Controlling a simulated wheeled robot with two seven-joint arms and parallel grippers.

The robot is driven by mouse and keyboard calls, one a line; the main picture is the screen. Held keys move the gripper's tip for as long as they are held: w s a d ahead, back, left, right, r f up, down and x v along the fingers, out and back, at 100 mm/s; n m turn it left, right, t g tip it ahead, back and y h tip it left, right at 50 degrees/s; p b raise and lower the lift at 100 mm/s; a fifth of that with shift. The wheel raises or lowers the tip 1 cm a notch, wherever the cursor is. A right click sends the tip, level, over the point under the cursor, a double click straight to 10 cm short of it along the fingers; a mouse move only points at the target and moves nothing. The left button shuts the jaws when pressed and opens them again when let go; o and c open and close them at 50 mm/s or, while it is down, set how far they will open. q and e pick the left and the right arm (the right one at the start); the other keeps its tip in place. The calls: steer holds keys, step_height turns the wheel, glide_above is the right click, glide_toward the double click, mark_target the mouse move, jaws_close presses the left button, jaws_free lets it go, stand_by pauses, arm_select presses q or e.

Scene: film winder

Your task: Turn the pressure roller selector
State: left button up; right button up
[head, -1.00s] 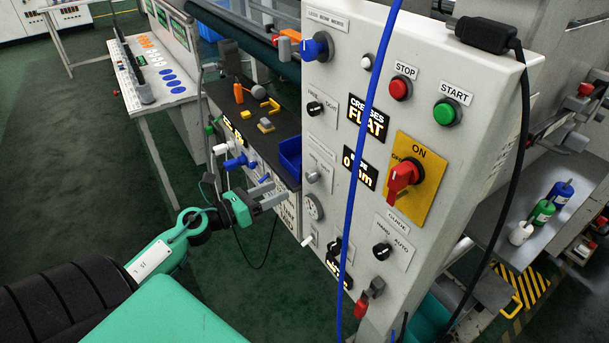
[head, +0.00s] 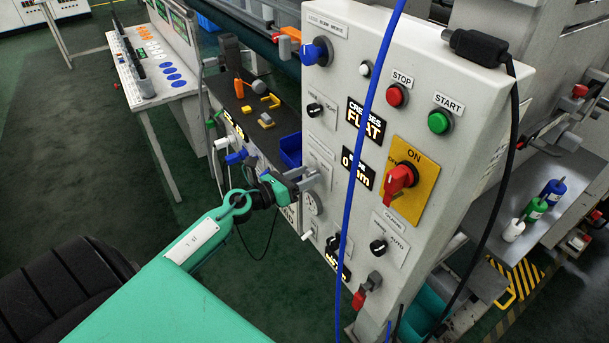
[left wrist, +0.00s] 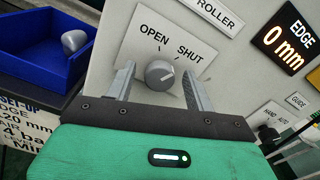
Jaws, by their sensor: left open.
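The pressure roller selector (left wrist: 159,73) is a small grey round knob on a white plate marked OPEN and SHUT, under a label of which "ROLLER" can be read. Its index mark seems to point right, toward the SHUT side. My left gripper (head: 304,178) is at the panel's left part in the head view. In the left wrist view its two fingers (left wrist: 158,84) are open, one on each side of the knob, with a visible gap on both sides. In the head view the fingers largely hide the knob. My right gripper is not in view.
The white panel (head: 430,75) also carries a red STOP button (head: 397,95), a green START button (head: 440,121) and a red rotary switch (head: 399,180). A blue cable (head: 362,150) hangs in front of it. A blue bin (left wrist: 45,40) is left of the selector.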

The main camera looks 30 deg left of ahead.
arm_select(q)
steer(key=c, duration=1)
steer(key=shift+n+p, duration=0.3)
steer(key=shift+n, duration=0.1)
steer(key=n+p, duration=0.2)
steer(key=n, duration=0.1)
steer(key=shift+n, duration=0.4)
steer(key=n+p, duration=0.2)
steer(key=n, duration=0.2)
steer(key=shift+a+f+n+p, duration=0.15)
steer(key=shift+n+p, duration=0.55)
steer(key=shift+n, duration=1)
